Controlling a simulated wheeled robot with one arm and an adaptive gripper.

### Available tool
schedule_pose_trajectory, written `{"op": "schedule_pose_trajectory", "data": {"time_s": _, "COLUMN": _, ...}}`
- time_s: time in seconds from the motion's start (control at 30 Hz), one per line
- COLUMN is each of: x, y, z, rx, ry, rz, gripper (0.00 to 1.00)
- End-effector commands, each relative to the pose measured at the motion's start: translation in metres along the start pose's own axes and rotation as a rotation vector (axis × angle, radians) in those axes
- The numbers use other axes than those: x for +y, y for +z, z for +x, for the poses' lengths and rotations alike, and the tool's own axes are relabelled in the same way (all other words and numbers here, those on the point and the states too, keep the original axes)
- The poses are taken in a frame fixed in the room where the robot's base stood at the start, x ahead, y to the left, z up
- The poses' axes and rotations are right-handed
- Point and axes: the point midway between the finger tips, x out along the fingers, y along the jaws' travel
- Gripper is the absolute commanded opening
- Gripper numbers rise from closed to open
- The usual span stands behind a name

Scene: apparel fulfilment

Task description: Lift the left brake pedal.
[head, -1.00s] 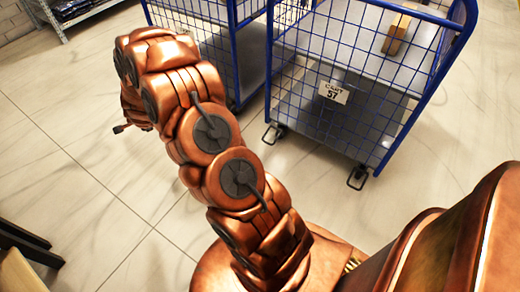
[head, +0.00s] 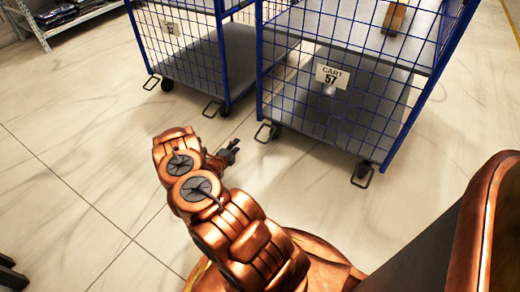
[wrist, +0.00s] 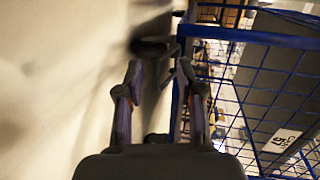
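Cart 57 (head: 345,110) is a blue wire cart with grey shelves. Its left brake pedal (head: 267,132) is a dark loop low at its front left corner, near the floor. Its right brake pedal (head: 362,175) is at the front right corner. My gripper (head: 231,150) is low, just left of and slightly nearer than the left pedal, apart from it. In the wrist view my gripper (wrist: 159,68) has its fingers spread with nothing between them. A dark shape (wrist: 153,45) at the cart's corner lies ahead of the fingertips; pedal and wheel are hard to separate there.
A second blue cart (head: 190,55) stands to the left, with its own pedals (head: 212,108) near the floor. A brown box (head: 394,17) sits on cart 57's upper shelf. A metal rack (head: 45,30) is at the far left.

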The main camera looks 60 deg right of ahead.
Motion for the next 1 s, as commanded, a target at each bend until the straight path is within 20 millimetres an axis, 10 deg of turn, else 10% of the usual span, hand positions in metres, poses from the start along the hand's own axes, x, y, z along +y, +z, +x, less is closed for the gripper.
{"op": "schedule_pose_trajectory", "data": {"time_s": 0.3, "x": 0.024, "y": -0.065, "z": 0.027, "rx": 0.098, "ry": -0.177, "rz": 0.033, "gripper": 0.37}}
{"op": "schedule_pose_trajectory", "data": {"time_s": 1.0, "x": 0.010, "y": -0.076, "z": 0.100, "rx": 0.105, "ry": -0.190, "rz": 0.038, "gripper": 0.37}}
